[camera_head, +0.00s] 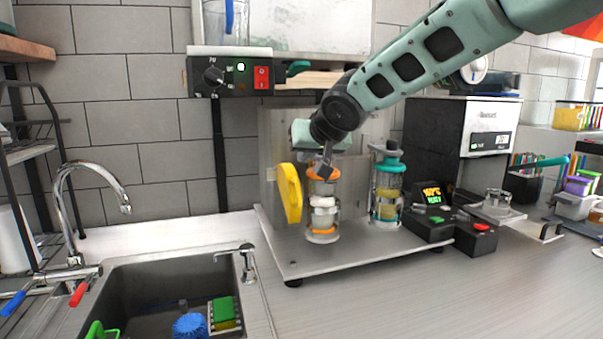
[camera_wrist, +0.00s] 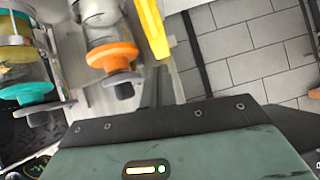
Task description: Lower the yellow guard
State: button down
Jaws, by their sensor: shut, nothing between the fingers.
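The yellow guard (camera_head: 290,193) stands at the left side of the metal sealer stand, left of the orange-topped cylinder (camera_head: 323,205). In the wrist view the guard (camera_wrist: 152,28) is at the top centre, just right of the orange top (camera_wrist: 112,58). My gripper (camera_head: 326,165) is shut and empty. It is above and close to the orange top in the head view; I cannot tell whether it touches it. In the wrist view the closed fingers (camera_wrist: 160,84) point toward the guard's lower end, with a small gap seeming to remain.
A teal-topped cylinder (camera_head: 388,185) stands to the right on the same metal base (camera_head: 350,247). A control box with buttons (camera_head: 452,230) and a black machine (camera_head: 455,140) are further right. A sink (camera_head: 170,295) with a tap lies at the left.

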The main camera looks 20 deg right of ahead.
aim_at(290, 183)
jog(key=shift+w+a+f+b, duration=0.1)
jog(key=shift+w+f+b, duration=0.2)
jog(key=shift+f, duration=0.45)
jog(key=shift+w+a+f+b, duration=0.1)
jog(key=shift+f+b, duration=0.25)
jog(key=shift+f, duration=0.35)
jog(key=shift+w+a+f+b, duration=0.1)
jog(key=shift+w+f+b, duration=0.2)
jog(key=shift+f, duration=0.45)
jog(key=shift+s+f+b, duration=0.1)
jog(key=shift+b, duration=0.25)
